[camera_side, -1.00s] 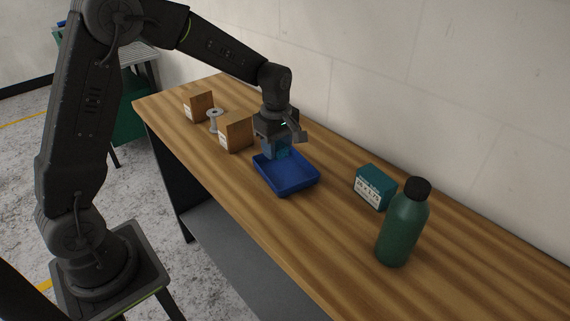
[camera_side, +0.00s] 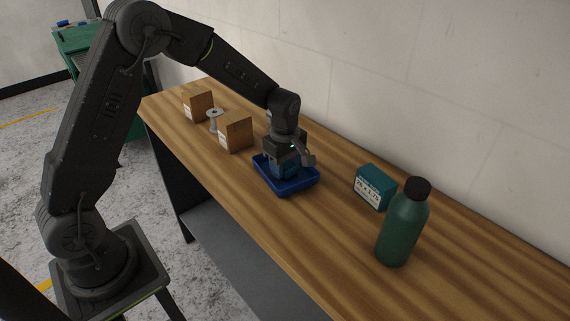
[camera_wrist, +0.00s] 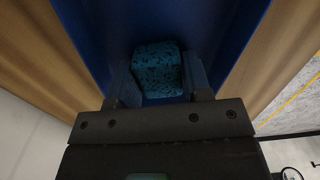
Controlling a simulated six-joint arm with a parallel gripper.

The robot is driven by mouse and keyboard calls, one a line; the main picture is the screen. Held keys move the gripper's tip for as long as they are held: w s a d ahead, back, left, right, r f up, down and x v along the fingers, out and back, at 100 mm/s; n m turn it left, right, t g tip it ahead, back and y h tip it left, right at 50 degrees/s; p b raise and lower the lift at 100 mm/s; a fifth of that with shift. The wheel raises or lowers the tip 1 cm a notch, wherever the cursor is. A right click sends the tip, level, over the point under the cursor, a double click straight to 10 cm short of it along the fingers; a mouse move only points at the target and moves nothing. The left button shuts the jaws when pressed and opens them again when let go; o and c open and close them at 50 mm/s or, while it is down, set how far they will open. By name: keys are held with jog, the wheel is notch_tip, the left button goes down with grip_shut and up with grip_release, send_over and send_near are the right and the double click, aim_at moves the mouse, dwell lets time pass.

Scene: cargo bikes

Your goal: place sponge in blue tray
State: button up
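The blue tray (camera_side: 272,185) sits on the wooden table in front of my arm, and its blue floor also shows in the wrist view (camera_wrist: 100,30). The sponge (camera_wrist: 157,70) is a blue block with dark speckles. In the wrist view it lies between my two fingers, which look close against its sides. My gripper (camera_side: 286,167) points down into the tray and is shut on the sponge. In the side view the fingers and tray wall hide much of the sponge. I cannot tell whether its underside touches the tray floor.
Two cardboard boxes (camera_side: 236,132) (camera_side: 198,105) and a grey spool (camera_side: 213,120) stand left of the tray. A teal labelled box (camera_side: 375,187) and a green bottle (camera_side: 403,225) with a black cap stand to the right. A wall runs behind the table (camera_side: 330,225). The table's front right is clear.

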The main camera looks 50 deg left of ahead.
aim_at(285, 164)
jog(key=o, duration=0.4)
notch_tip(285, 164, up, 12)
jog(key=shift+r, duration=0.25)
jog(key=s+d+r+m+t, duration=0.1)
jog(key=s+r+m+t, duration=0.1)
jog(key=s+m, duration=0.4)
jog(key=s+d+r+m+t, duration=0.1)
jog(key=s+r+m, duration=0.1)
jog(key=s+m, duration=0.4)
jog(key=s+d+r+m+t, duration=0.2)
jog(key=s+m, duration=0.4)
jog(key=s, duration=0.6)
jog(key=shift+s+r+t, duration=0.3)
jog(key=shift+s+r, duration=0.05)
